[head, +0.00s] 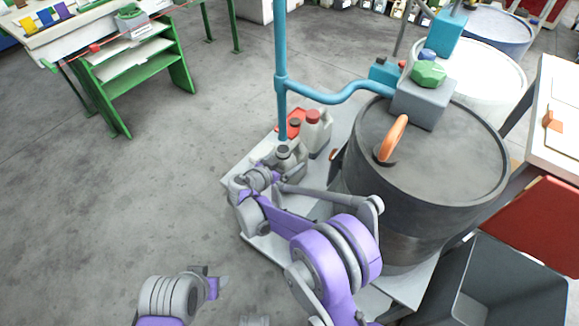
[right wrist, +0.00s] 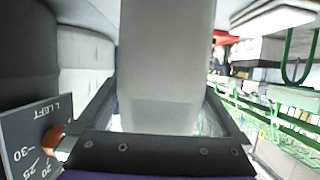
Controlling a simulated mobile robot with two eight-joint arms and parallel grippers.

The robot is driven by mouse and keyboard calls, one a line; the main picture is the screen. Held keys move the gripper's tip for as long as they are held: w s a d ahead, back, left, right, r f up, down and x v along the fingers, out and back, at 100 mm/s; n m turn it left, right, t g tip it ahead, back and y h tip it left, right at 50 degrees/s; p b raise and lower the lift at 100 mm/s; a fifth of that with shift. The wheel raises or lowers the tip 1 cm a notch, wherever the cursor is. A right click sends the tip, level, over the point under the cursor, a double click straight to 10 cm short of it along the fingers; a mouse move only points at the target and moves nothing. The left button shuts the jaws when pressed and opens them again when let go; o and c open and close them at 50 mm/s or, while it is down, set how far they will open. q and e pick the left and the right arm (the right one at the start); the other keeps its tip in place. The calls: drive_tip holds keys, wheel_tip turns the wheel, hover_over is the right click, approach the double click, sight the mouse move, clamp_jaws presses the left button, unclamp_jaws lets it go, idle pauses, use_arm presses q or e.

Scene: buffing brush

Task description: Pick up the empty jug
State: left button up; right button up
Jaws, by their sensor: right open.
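A pale grey jug with a dark cap (head: 290,162) stands on the light platform beside the dark drum. My right arm reaches to it, and the wrist partly hides its lower part. In the right wrist view the pale jug body (right wrist: 166,70) stands between the two fingers of my right gripper (right wrist: 160,98). The fingers are apart, one on each side; I cannot tell whether they touch it. A second pale jug with a red cap (head: 317,132) and a red container (head: 291,124) stand just behind. My left gripper (head: 218,285) is low at the bottom, away from the jugs; its jaws are unclear.
The large dark drum (head: 440,150) stands right of the jugs. A blue pipe (head: 281,70) rises close behind them. The platform (head: 236,180) has an edge on the left. A grey bin (head: 490,285) is at lower right.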

drive_tip(key=shift+w+d+f, duration=0.1)
drive_tip(key=shift+w+d, duration=0.05)
drive_tip(key=shift+w, duration=0.1)
drive_tip(key=c, duration=1)
